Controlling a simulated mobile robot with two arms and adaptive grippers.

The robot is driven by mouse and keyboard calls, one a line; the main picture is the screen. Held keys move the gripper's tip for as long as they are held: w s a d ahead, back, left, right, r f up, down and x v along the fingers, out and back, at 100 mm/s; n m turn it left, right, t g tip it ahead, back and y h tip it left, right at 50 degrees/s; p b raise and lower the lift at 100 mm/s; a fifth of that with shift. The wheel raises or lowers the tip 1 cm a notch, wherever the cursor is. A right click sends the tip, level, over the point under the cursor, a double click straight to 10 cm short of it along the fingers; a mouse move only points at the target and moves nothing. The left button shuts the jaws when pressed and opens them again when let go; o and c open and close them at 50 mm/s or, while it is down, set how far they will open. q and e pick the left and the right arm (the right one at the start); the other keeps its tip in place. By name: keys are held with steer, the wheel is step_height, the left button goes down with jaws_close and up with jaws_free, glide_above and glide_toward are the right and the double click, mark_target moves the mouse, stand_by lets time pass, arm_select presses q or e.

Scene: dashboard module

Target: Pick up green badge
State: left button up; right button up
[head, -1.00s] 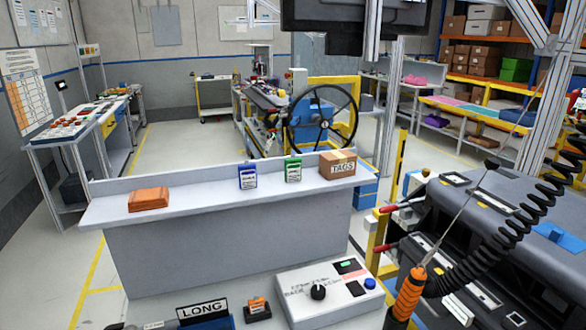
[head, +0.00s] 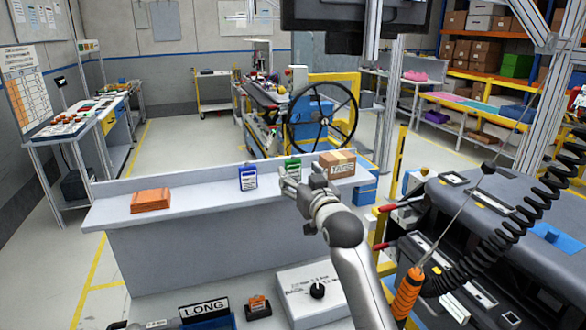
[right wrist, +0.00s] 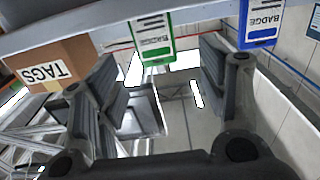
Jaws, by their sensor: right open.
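The green badge (head: 292,165) stands at the back of the grey shelf, its lower part hidden by my right gripper in the head view. My right gripper (head: 290,180) is open and empty just in front of it. In the right wrist view the green badge (right wrist: 154,36) shows upside down between the two spread fingers (right wrist: 155,80), ahead of them, with no visible contact. My left gripper is not in view.
A blue badge (head: 248,178) stands left of the green one, and the TAGS box (head: 336,165) stands close on its right. Orange pieces (head: 151,201) lie further left on the shelf (head: 205,196). A control box (head: 305,292) is below my right arm.

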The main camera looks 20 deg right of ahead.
mark_target(294, 166)
steer(key=shift+w, duration=0.8)
steer(key=shift+w+r+p, duration=0.25)
steer(key=shift+w+p, duration=0.4)
steer(key=shift+p, duration=0.1)
steer(key=w+p, duration=0.1)
steer(key=w, duration=0.2)
steer(key=shift+d+f, duration=0.1)
steer(key=shift+w+f+p, duration=0.1)
steer(key=shift+w+p, duration=0.25)
steer(key=shift+w, duration=0.15)
steer(key=c, duration=1.1)
steer(key=shift+o, duration=0.2)
